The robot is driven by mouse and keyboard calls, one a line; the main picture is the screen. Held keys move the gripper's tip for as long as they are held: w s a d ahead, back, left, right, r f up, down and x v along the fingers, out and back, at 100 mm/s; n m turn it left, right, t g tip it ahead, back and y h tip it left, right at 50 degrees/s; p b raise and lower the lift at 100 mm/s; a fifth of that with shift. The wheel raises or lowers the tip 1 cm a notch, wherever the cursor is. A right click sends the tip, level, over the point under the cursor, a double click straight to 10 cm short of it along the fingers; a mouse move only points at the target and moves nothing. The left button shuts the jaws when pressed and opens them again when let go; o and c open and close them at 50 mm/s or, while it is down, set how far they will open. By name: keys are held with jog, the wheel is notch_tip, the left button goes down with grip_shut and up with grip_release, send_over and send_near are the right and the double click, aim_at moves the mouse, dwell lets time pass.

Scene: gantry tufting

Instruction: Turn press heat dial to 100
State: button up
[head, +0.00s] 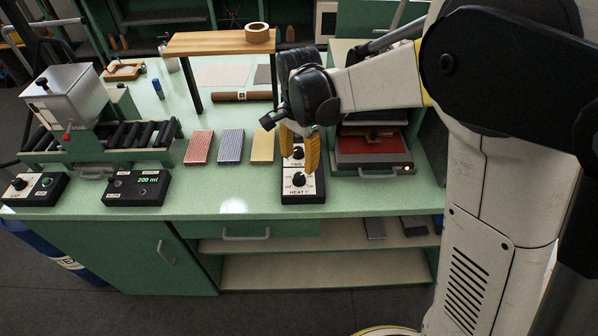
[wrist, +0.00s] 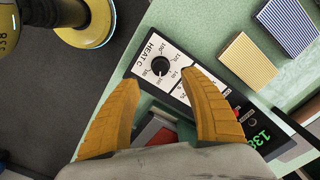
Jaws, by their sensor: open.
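The press control box (head: 312,194) is black with a white face and stands at the bench's front edge. Its black heat dial (head: 299,180) sits below the label TIME and above the label HEAT C. In the wrist view the heat dial (wrist: 160,66) is ringed by printed numbers; its exact setting is too small to read. My gripper (head: 300,152) is above the box, its two orange fingers open and empty. In the wrist view the dial appears between and just beyond the fingertips (wrist: 161,80). No contact with the dial is visible. The fingers cover part of the box face.
The press (head: 375,146) with a red pad stands right of the box. Red, blue and yellow striped blocks (head: 231,146) lie to the left. A wooden shelf (head: 215,42) stands behind. Bench between is clear.

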aim_at(299, 176)
notch_tip(299, 176, down, 7)
jog(key=shift+w+f+b, duration=0.1)
jog(key=shift+f+b, duration=0.05)
jog(key=shift+b, duration=0.8)
grip_shut()
